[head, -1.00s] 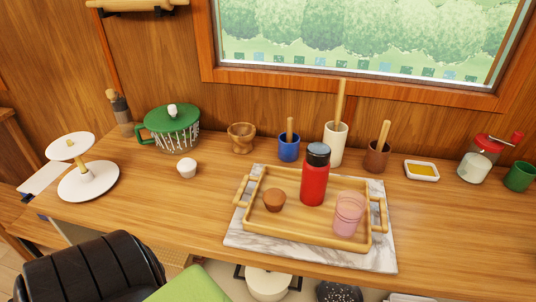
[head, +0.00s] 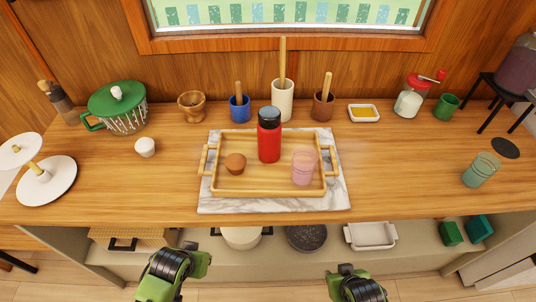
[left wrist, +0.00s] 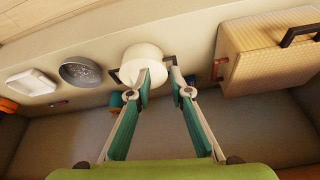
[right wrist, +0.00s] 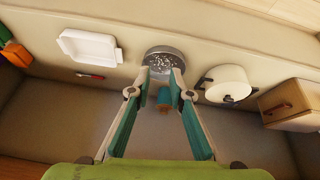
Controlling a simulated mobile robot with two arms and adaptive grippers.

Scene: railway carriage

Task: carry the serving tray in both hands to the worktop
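The wooden serving tray (head: 270,193) lies level on a marble slab (head: 335,200) on the wooden worktop (head: 400,180). It has a handle at each short end. On it stand a red flask with a dark cap (head: 269,140), a pink cup (head: 304,168) and a small brown muffin-like item (head: 235,163). My left gripper (head: 203,258) and right gripper (head: 343,270) are below and in front of the worktop's front edge, apart from the tray. The left wrist view shows the left fingers (left wrist: 160,78) parted and empty. The right wrist view shows the right fingers (right wrist: 163,80) likewise.
A green-lidded pot (head: 118,108), white cup (head: 145,147) and white tiered stand (head: 46,180) are left of the tray. Mortars and a butter dish (head: 364,113) line the back. A teal glass (head: 481,169) stands right. A shelf below holds a white pot (head: 241,237).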

